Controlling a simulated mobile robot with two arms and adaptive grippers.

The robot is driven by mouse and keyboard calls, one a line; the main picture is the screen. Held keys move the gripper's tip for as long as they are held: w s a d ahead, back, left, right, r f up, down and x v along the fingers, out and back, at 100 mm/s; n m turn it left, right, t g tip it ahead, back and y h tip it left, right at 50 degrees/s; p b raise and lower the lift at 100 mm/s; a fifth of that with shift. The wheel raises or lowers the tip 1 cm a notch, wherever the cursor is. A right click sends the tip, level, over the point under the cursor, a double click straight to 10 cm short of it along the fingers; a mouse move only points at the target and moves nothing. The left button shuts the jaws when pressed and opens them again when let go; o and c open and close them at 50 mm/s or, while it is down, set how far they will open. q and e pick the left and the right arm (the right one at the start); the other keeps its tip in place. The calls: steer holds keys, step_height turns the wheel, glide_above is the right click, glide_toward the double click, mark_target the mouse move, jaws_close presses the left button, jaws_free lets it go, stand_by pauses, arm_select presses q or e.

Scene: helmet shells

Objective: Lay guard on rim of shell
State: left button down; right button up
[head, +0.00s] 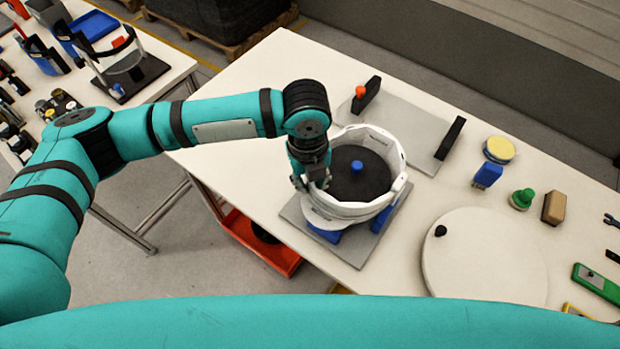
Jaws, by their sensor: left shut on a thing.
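A white helmet shell (398,163) sits in a fixture with blue blocks (381,219) on a grey base plate (393,222). A dark round insert (366,186) with a blue knob fills its middle. A pale curved piece, which looks like the guard (318,212), shows along the shell's near-left rim, just below my left gripper (312,185). The gripper points down at that rim and is shut on the piece. Its fingers hide part of the piece, and I cannot tell whether the piece touches the rim. My right gripper is out of view.
A grey plate (408,128) with black end blocks lies behind the shell. A round white disc (485,258) lies to the right. A yellow-topped pad (499,149), a green knob (522,198) and a brown block (554,208) stand farther right. A red bin (257,243) is below the table.

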arm_select(q)
steer(key=shift+f, duration=0.2)
steer(key=c, duration=1.3)
jaws_free()
steer(key=shift+o, duration=0.2)
step_height(320, 180, up, 12)
steer(key=shift+a, duration=0.2)
steer(key=shift+s, duration=0.1)
